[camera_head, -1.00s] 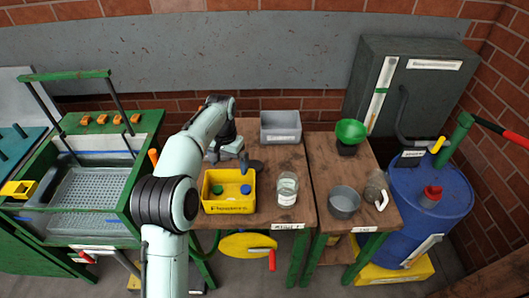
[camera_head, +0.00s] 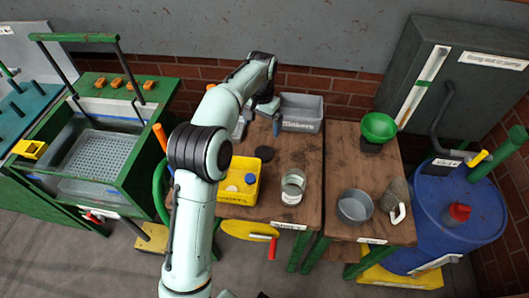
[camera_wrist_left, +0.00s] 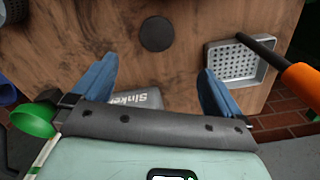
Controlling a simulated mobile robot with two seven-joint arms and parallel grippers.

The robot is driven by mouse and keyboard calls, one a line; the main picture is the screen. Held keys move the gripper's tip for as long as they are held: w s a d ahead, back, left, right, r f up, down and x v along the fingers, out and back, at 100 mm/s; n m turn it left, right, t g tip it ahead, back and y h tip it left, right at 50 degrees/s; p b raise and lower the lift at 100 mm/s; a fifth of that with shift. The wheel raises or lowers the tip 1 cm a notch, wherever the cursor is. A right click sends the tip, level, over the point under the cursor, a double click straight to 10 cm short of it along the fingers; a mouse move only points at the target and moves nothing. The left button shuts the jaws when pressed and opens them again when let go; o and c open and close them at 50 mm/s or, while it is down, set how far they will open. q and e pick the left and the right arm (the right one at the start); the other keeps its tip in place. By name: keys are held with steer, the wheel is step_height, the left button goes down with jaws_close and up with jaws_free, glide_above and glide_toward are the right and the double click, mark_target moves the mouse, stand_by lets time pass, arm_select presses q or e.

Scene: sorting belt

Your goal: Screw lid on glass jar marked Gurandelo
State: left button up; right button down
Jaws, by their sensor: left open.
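The glass jar (camera_head: 293,188) stands upright on the wooden table, clear, with a white label too small to read. No lid shows on it. A black round disc (camera_head: 264,153), possibly a lid, lies flat on the table behind and left of the jar. It also shows in the left wrist view (camera_wrist_left: 157,34). A yellow bin (camera_head: 238,196) left of the jar holds a blue lid (camera_head: 251,178) and a white one (camera_head: 232,188). My left gripper (camera_head: 276,128) is open and empty, above the table behind the disc; its blue fingers (camera_wrist_left: 157,88) are wide apart. My right gripper is out of view.
A grey bin (camera_head: 302,113) stands at the table's back. A perforated metal tray (camera_wrist_left: 240,65) lies on the table. The right-hand table holds a grey pot (camera_head: 354,207), a jug (camera_head: 396,197) and a green funnel (camera_head: 378,127). A blue barrel (camera_head: 445,215) stands at right.

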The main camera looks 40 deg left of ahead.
arm_select(q)
steer(key=b, duration=0.1)
glide_above(263, 153)
step_height(263, 153, down, 7)
steer(key=shift+w+a+f, duration=0.1)
steer(key=shift+a, duration=0.05)
steer(key=shift+f, duration=0.5)
steer(key=shift+d+f+b, duration=0.15)
steer(key=shift+f+b, duration=0.1)
steer(key=shift+f, duration=1.05)
steer(key=shift+d+f+b, duration=0.1)
steer(key=shift+f+b, duration=0.1)
steer(key=shift+f, duration=1.05)
steer(key=c, duration=1.1)
